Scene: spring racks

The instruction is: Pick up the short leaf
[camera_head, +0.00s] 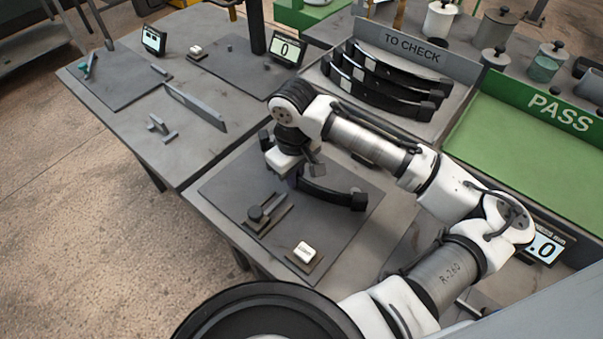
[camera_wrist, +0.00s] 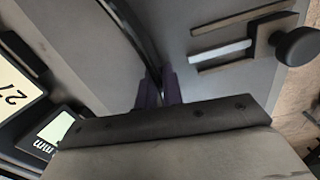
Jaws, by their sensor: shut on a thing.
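A short black curved leaf (camera_head: 330,195) is at the grey plate on the near bench, its right end showing clear of my arm. My gripper (camera_head: 296,176) is over the leaf's left part, which it partly hides. In the wrist view my gripper (camera_wrist: 160,88) is shut on the leaf (camera_wrist: 134,38), a dark strip running up and left from between the fingertips. I cannot tell whether the leaf touches the plate.
Several longer black leaves lie in the TO CHECK tray (camera_head: 450,60). The green PASS tray (camera_head: 540,150) is at right. A slotted fixture with a dark knob (camera_head: 256,213) and a small white block (camera_head: 304,250) stand near the leaf. Displays (camera_head: 286,51) stand on the benches.

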